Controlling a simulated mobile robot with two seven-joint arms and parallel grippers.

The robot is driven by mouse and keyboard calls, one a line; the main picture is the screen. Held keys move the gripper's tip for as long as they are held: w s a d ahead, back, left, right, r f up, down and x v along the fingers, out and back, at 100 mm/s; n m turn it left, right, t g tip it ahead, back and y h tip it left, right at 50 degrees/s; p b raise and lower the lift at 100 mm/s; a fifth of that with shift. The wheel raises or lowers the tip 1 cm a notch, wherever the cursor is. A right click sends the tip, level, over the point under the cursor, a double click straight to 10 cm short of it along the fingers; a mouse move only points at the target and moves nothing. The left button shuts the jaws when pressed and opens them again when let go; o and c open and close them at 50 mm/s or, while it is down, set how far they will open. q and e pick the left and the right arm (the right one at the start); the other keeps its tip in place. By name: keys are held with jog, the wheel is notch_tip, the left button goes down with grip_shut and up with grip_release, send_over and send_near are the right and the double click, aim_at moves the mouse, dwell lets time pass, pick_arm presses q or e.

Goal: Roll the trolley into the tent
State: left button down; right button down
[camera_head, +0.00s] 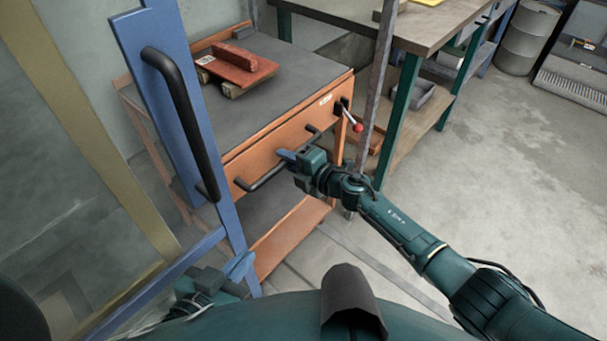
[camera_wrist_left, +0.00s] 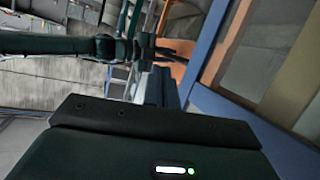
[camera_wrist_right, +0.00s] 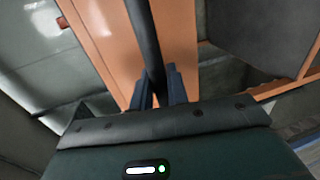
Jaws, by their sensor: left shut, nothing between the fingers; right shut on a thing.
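The trolley has orange sides and a grey top (camera_head: 300,88). Its dark bar handle (camera_head: 252,184) is on the near side and also shows in the right wrist view (camera_wrist_right: 146,40). My right gripper (camera_head: 287,158) is shut on this handle, which passes between its fingers in the right wrist view (camera_wrist_right: 160,88). A blue-framed door (camera_head: 150,60) with a black handle (camera_head: 180,115), seemingly the tent's, stands at the left and partly hides the trolley. My left gripper (camera_head: 205,284) is low, beside the foot of the blue frame, shut and empty. The tent's inside is mostly hidden.
A red block-like piece (camera_head: 237,64) rests on the trolley top. A lever with a red knob (camera_head: 357,127) sticks out at the trolley's right corner. A workbench (camera_head: 400,25) with green legs stands behind. A grey drum (camera_head: 527,40) is farther back. The floor at right is clear.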

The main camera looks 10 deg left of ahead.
pick_arm(q)
jog(key=shift+s+a+r+b, duration=0.1)
jog(key=shift+a+r+b, duration=0.1)
jog(key=shift+a+b, duration=0.35)
pick_arm(e)
jog(key=x, duration=0.3)
jog(key=shift+w+a+r, duration=0.25)
jog(key=shift+a+r, duration=0.05)
pick_arm(q)
jog(key=shift+t, duration=0.3)
pick_arm(e)
jog(key=c, duration=1.4)
grip_release()
jog(key=shift+c, duration=0.2)
pick_arm(q)
jog(key=shift+r, duration=0.1)
